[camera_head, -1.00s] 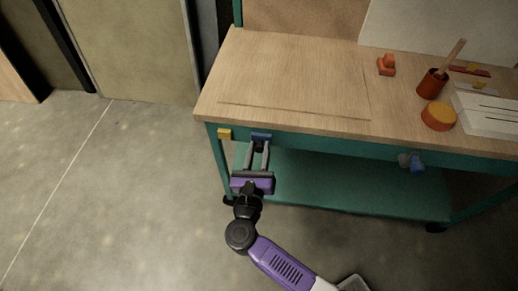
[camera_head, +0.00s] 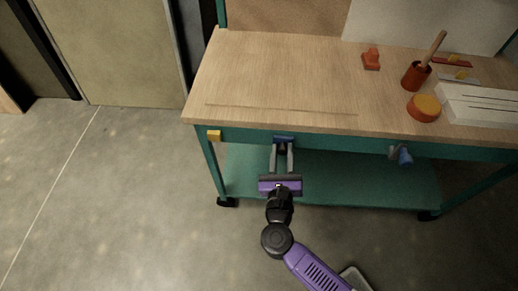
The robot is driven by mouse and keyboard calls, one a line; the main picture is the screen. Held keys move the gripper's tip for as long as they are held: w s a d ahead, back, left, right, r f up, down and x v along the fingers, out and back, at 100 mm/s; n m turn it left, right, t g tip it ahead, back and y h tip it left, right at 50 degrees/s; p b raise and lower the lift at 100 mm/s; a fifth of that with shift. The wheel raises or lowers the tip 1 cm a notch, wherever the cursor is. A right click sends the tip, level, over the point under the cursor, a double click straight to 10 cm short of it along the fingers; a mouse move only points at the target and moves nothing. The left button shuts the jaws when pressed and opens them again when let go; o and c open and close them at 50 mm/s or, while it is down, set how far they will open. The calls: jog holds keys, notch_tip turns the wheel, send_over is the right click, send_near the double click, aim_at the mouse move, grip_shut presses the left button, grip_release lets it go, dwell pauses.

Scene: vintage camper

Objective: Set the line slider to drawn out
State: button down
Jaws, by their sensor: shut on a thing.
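The line slider appears to be the small blue block (camera_head: 284,139) on the teal front rail of the workbench, to the right of a yellow block (camera_head: 214,135) at the rail's left end. There is a clear gap between the two blocks. My gripper (camera_head: 283,147) reaches up to the rail from the front, and its two grey fingers are shut on the blue block. The fingertips partly hide the block's lower side.
The workbench top (camera_head: 270,75) holds an orange block (camera_head: 371,60), a cup with a stick (camera_head: 416,75), a round orange-yellow thing (camera_head: 423,108) and a white slab (camera_head: 480,104). A blue-grey knob (camera_head: 402,155) sits farther right on the front. The floor at left is clear.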

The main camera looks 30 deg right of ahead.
jog(key=s+d, duration=0.3)
jog(key=d, duration=0.1)
jog(key=s+d+b, duration=0.1)
jog(key=s+d, duration=0.2)
jog(key=d, duration=0.1)
jog(key=s+d+b, duration=0.1)
jog(key=s+d, duration=0.1)
jog(key=d, duration=0.2)
jog(key=shift+s+f, duration=0.1)
jog(key=shift+s, duration=0.3)
jog(key=shift+s+d, duration=0.35)
jog(key=shift+d, duration=0.15)
jog(key=c, duration=1.1)
grip_release()
jog(key=b+v, duration=0.1)
jog(key=v, duration=0.6)
jog(key=shift+s+a, duration=0.25)
jog(key=shift+s, duration=0.05)
